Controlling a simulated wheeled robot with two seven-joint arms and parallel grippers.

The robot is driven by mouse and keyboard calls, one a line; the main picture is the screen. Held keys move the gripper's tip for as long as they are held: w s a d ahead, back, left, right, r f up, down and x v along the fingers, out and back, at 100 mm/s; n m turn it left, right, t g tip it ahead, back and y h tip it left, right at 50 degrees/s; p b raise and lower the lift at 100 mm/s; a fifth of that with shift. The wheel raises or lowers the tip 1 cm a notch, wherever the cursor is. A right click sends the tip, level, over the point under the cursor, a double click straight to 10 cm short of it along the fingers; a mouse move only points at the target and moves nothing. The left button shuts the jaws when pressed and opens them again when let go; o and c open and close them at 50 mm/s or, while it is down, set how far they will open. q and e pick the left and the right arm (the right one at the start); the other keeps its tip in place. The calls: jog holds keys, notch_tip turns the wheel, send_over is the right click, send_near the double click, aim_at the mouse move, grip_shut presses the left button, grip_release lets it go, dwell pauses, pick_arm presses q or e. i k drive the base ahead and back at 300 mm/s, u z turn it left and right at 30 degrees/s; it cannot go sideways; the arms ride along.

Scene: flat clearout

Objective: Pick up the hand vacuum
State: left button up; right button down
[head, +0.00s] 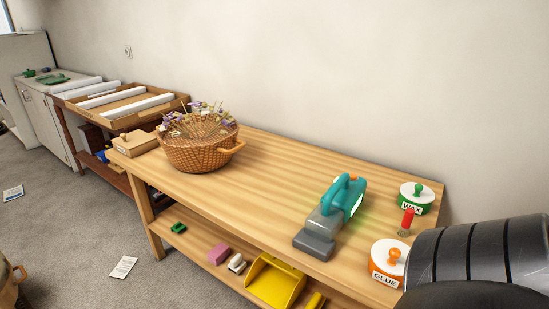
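The hand vacuum (335,215) lies on the right part of the wooden table (270,180). It has a teal body and handle and a grey nozzle that points toward the table's front edge. Nothing touches it. Neither of my grippers shows in the head view. A dark, ribbed rounded shape fills the lower right corner and may be part of my own arm.
A green WAX tin (416,197), a red-topped item (406,222) and an orange GLUE tin (387,262) stand right of the vacuum. A wicker basket (198,150) of dried flowers stands left. A yellow dustpan (273,282) lies on the lower shelf. The table's middle is clear.

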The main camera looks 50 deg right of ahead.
aim_at(337, 205)
jog(key=z, duration=2.05)
